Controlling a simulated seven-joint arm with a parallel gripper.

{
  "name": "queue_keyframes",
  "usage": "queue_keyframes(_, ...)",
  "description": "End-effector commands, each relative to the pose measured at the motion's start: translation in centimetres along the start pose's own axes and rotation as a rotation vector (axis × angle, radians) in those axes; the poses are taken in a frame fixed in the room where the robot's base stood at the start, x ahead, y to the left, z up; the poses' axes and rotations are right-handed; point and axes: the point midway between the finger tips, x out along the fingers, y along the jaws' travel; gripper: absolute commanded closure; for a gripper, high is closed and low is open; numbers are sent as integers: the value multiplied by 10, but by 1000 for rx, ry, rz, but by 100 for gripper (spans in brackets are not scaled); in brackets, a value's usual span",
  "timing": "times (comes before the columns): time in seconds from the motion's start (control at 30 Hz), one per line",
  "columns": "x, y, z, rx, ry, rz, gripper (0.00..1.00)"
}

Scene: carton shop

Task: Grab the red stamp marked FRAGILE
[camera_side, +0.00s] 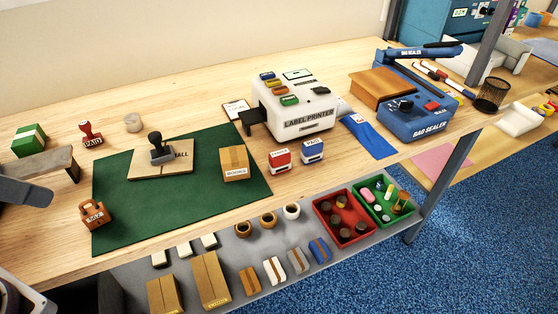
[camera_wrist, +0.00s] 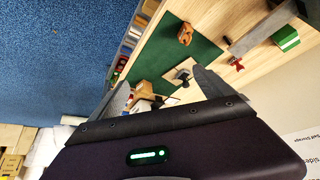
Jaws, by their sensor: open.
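Two red stamps show in the side view. A self-inking red stamp (camera_side: 279,158) stands just off the mat's right edge, and its white label seems to read FRAGILE, though the print is small. A red stamp with a knob handle (camera_side: 90,134) stands at the back left; its label looks like PAID. The knob-handled stamp also shows in the wrist view (camera_wrist: 237,64). My gripper (camera_wrist: 163,90) is open in the wrist view, its grey fingers spread wide above the bench, well away from the stamps. I cannot make out the self-inking red stamp there.
A blue stamp (camera_side: 312,151) stands close right of the self-inking red one. The label printer (camera_side: 300,112) is behind them and a small carton (camera_side: 234,163) to the left. The green mat (camera_side: 120,205) holds a flat carton with a black stamp (camera_side: 157,150). Bare wood lies at the back.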

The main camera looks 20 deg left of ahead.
Motion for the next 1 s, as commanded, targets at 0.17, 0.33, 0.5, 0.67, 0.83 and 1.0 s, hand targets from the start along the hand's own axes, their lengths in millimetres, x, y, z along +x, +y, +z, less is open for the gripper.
queue_keyframes(0.17, 0, 0, 0, 0, 0, 0, 9)
queue_keyframes(0.33, 0, 0, 0, 0, 0, 0, 36)
queue_keyframes(0.5, 0, 0, 0, 0, 0, 0, 50)
queue_keyframes(0.67, 0, 0, 0, 0, 0, 0, 50)
queue_keyframes(0.83, 26, -12, -44, 71, 38, -62, 50)
queue_keyframes(1.0, 116, -12, -144, 336, 175, -88, 50)
